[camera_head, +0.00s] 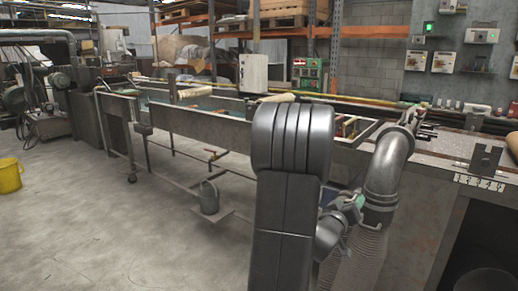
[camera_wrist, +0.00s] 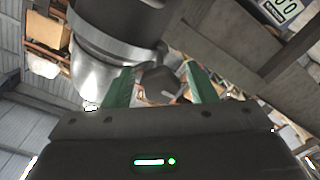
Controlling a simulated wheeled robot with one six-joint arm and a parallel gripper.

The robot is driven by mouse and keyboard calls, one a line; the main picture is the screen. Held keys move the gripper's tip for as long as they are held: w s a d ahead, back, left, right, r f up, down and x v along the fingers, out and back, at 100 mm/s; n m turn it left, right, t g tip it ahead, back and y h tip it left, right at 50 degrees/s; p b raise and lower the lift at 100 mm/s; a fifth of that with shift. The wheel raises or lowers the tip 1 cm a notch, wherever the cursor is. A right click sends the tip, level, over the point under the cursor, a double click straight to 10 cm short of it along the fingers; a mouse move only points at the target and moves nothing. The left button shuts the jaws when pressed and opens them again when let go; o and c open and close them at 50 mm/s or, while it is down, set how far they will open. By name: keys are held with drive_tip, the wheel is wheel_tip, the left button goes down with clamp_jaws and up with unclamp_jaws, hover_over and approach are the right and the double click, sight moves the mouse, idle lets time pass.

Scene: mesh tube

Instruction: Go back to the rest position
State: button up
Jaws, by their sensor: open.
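My gripper (camera_wrist: 158,69) is open in the wrist view, its two green fingers spread apart. A large grey metal pipe with a collar (camera_wrist: 100,55) fills the upper left there, very near the left finger; I cannot tell whether they touch. A dark blunt shape shows between the fingers, and I cannot tell what it is. In the head view my gripper (camera_head: 358,203) is small, low beside the silver pipe elbow (camera_head: 388,165), partly behind my own arm. I see nothing held in it.
A long metal bench (camera_head: 215,127) runs behind my arm, with a grey bucket (camera_head: 209,197) under it. A steel worktop with a slotted bracket (camera_head: 484,162) is at right. A ribbed hose (camera_head: 355,262) hangs below the elbow. Open floor lies at left, near a yellow bucket (camera_head: 9,175).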

drive_tip(key=m+b, duration=0.3)
drive_tip(key=m, duration=0.4)
drive_tip(key=m+b, duration=0.1)
drive_tip(key=m, duration=0.3)
drive_tip(key=shift+f+b, duration=0.1)
drive_tip(key=shift+b, duration=0.3)
drive_tip(key=shift+m+b, duration=0.35)
drive_tip(key=shift+m, duration=0.95)
